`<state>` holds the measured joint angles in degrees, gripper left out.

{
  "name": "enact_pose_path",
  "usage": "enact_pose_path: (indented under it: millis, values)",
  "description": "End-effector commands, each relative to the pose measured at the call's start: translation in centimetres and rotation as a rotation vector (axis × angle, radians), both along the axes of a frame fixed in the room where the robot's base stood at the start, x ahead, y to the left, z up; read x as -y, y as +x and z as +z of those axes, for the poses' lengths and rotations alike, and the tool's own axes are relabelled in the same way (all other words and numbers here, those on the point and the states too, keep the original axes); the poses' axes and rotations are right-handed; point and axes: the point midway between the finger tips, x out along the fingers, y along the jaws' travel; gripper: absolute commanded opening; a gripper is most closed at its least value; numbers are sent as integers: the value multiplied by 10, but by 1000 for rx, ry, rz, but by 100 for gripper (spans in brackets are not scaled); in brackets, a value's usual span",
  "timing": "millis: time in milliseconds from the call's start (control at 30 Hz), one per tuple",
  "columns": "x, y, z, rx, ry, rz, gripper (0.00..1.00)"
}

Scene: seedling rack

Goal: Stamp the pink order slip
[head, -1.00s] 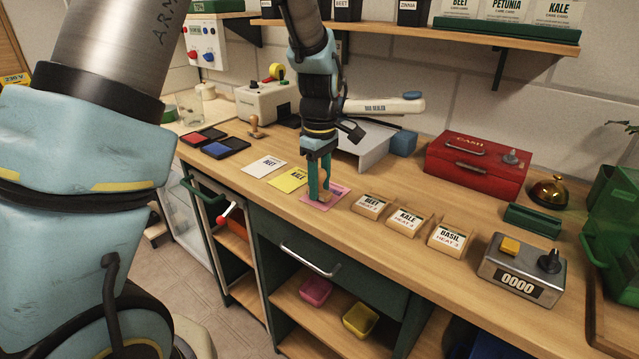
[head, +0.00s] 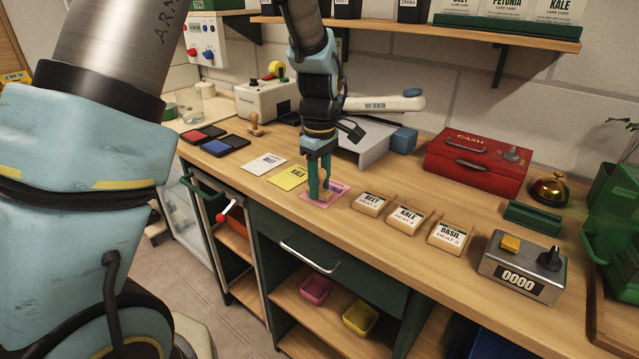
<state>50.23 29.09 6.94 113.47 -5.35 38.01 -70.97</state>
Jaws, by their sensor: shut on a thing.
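The pink order slip (head: 339,187) lies flat on the wooden counter, right of the yellow slip. My gripper (head: 320,188) points straight down over the pink slip and is shut on a small wooden stamp (head: 325,193). The stamp is low over the slip's middle, partly hidden by the fingers. I cannot tell whether its face touches the paper, and no fresh mark is visible.
A yellow slip (head: 291,178) and a white slip (head: 263,164) lie to the left. Ink pads (head: 225,147) and another stamp (head: 255,128) are farther left. The BEET block (head: 369,202) stands close on the right, with the sealer (head: 370,142) behind.

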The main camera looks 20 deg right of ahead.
Motion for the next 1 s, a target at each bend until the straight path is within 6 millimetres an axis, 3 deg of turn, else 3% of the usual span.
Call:
enact_pose_path:
  millis: [1000]
  values:
    - [0, 0, 70, 0, 0, 0, 2]
